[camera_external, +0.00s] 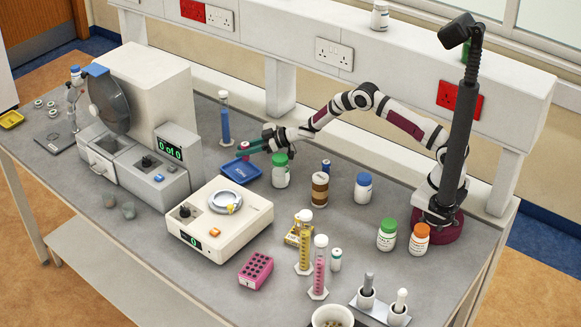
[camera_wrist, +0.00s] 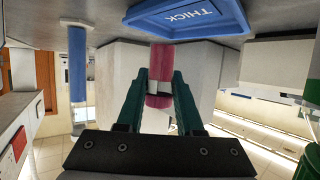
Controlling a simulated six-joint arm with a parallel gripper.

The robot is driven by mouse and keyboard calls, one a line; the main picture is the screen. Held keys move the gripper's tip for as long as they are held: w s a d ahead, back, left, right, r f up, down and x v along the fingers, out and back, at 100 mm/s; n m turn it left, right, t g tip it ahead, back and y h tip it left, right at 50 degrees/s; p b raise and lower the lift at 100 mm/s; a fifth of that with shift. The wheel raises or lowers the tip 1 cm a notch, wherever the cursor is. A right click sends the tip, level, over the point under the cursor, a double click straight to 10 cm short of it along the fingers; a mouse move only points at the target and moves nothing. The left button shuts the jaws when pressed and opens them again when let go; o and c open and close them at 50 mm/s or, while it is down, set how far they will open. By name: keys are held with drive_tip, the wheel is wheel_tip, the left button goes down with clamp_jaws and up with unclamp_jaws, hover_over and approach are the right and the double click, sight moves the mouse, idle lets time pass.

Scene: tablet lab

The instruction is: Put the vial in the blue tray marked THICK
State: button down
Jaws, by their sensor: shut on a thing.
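My gripper (camera_external: 250,147) is shut on a small pink-red vial (camera_wrist: 161,56), with its green fingers (camera_wrist: 160,88) on either side of it. The vial shows only as a small patch in the external view (camera_external: 244,147). The blue tray (camera_external: 240,181) lies on the bench beside the balance. In the wrist view the tray (camera_wrist: 150,21) is at the top and reads THICK. One end of the vial points at the near rim of the tray there; I cannot tell whether they touch.
A green-capped jar (camera_external: 280,176) stands close to the right of the tray. A tall blue-filled cylinder (camera_external: 225,125) stands behind it. The white balance (camera_external: 220,232) is in front, and a large white machine (camera_external: 150,100) is to the left.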

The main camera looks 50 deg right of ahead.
drive_tip(key=shift+f, duration=0.65)
drive_tip(key=shift+f, duration=0.15)
drive_tip(key=shift+f, duration=0.5)
drive_tip(key=c, duration=0.5)
unclamp_jaws()
drive_tip(key=shift+c, duration=0.2)
drive_tip(key=shift+r, duration=0.1)
